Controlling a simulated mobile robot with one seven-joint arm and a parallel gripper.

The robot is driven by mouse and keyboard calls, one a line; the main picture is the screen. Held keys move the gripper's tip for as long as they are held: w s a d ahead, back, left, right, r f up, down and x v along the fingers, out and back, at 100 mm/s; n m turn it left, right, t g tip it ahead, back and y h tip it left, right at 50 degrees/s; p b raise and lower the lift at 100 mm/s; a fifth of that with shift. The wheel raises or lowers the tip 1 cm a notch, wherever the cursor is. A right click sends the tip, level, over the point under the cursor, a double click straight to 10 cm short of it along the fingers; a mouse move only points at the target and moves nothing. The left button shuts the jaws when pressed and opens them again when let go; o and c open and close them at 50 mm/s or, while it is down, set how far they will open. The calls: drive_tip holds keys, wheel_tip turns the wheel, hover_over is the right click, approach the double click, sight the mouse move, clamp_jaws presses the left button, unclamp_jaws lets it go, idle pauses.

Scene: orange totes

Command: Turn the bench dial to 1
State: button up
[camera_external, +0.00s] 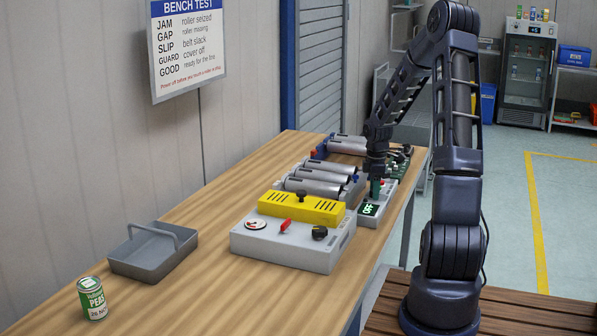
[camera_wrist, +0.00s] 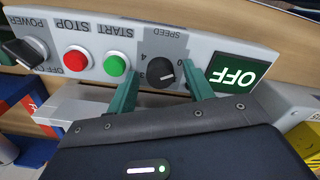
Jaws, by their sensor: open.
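The bench dial is a black knob (camera_wrist: 161,73) under the upside-down word SPEED on a grey control panel (camera_wrist: 202,45). A 0 shows at its right and a 4 at its left; I cannot clearly tell where the knob points. My gripper (camera_wrist: 161,82) is open, its two green fingers on either side of the knob, with gaps seen between. A display (camera_wrist: 238,75) on the panel reads OFF. In the external view my gripper (camera_external: 376,188) points down at the panel, beside the OFF display (camera_external: 369,209), and hides the knob.
In the wrist view, a green START button (camera_wrist: 115,66), red STOP button (camera_wrist: 76,60) and black POWER knob (camera_wrist: 23,52) line the panel. Rollers (camera_external: 318,183) and a grey box (camera_external: 290,247) with a yellow cover (camera_external: 301,208) stand close by. A grey tray (camera_external: 152,258) and can (camera_external: 92,298) are farther off.

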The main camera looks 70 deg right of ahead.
drive_tip(key=c, duration=1)
drive_tip(key=shift+m, duration=0.4)
drive_tip(key=m, duration=0.5)
drive_tip(key=shift+m, duration=0.3)
drive_tip(key=m, duration=0.5)
drive_tip(key=shift+m, duration=0.4)
drive_tip(key=o, duration=1)
